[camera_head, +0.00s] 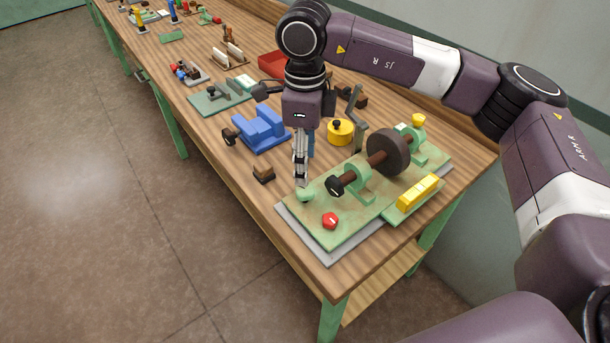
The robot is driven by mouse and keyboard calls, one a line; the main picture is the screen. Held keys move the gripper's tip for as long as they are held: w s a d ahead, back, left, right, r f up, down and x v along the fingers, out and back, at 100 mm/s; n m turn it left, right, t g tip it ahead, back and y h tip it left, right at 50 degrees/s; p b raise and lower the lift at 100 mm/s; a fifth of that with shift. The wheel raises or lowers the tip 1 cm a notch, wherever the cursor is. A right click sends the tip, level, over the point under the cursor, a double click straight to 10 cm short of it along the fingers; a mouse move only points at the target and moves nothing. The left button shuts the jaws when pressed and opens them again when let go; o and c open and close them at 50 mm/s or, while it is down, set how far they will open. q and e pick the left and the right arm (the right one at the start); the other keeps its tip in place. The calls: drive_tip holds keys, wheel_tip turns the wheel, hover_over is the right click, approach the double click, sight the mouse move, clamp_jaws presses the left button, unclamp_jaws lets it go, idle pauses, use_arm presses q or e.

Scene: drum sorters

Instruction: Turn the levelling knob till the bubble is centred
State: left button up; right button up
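A green machine base (300,215) stands on a grey plate near the bench's front corner. It carries a brown shaft with a dark disc (388,152) and a black end knob (335,185). A red knob (330,221) sits on its front part, and a small rounded green knob (306,195) at its left corner. I cannot tell which is the levelling knob, and no bubble can be made out. My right gripper (302,184) points down just above the green knob; contact and finger opening are unclear. My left gripper is not in view.
Yellow blocks (418,192) lie on a green strip at the right.

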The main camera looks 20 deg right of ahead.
drive_tip(key=shift+r, duration=2.3)
